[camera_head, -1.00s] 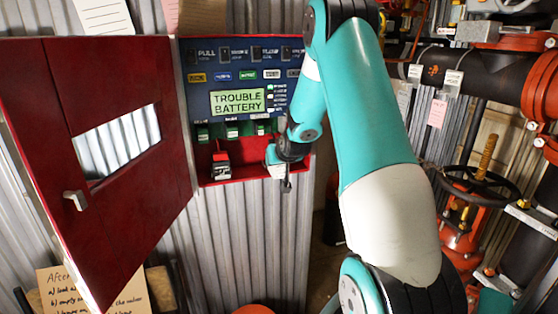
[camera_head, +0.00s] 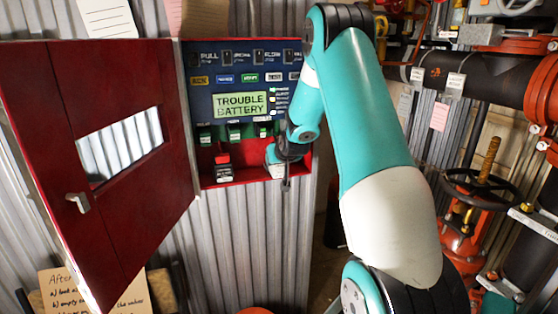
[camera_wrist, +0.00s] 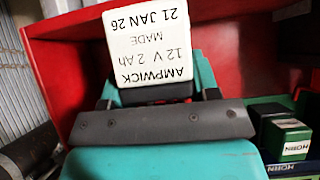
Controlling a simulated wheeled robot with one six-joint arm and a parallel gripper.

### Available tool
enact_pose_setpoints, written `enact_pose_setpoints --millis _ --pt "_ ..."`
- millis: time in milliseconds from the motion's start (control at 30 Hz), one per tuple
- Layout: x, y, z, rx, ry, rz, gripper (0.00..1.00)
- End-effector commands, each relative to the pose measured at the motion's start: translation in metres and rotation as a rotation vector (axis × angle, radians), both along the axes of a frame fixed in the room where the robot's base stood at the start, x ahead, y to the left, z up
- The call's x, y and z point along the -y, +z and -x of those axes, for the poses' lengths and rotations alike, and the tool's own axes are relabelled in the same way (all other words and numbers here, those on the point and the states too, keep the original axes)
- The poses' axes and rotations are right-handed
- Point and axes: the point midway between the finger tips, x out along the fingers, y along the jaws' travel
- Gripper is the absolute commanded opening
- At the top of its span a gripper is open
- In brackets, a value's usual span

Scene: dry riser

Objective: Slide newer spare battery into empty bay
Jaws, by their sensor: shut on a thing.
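My gripper (camera_head: 277,160) is shut on a battery (camera_wrist: 148,48) with a white label. In the wrist view the label appears upside down and reads AMPWICK 12 V 2 Ah, MADE 21 JAN 26. The battery sits between the two jaws (camera_wrist: 158,92). In the head view my gripper is at the lower right of the open red cabinet (camera_head: 212,184), and only a pale bit of the held battery (camera_head: 277,171) shows. Another dark battery with a red top (camera_head: 223,168) stands on the cabinet floor to the left. The bay itself cannot be made out behind my arm.
The cabinet door (camera_head: 100,170) hangs open at left. The panel display (camera_head: 240,104) reads TROUBLE BATTERY. Green blocks marked HORN (camera_wrist: 285,138) lie close at right in the wrist view. Red pipework and a handwheel (camera_head: 483,190) stand at right.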

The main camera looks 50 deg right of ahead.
Motion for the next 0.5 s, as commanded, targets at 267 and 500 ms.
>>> enact_pose_setpoints --millis 267,500 --pt "0.0040 0.0022 -0.0065 0.004 0.000 0.003 0.00" --pt "0.0068 0.0023 -0.0111 0.005 0.000 0.003 0.00"
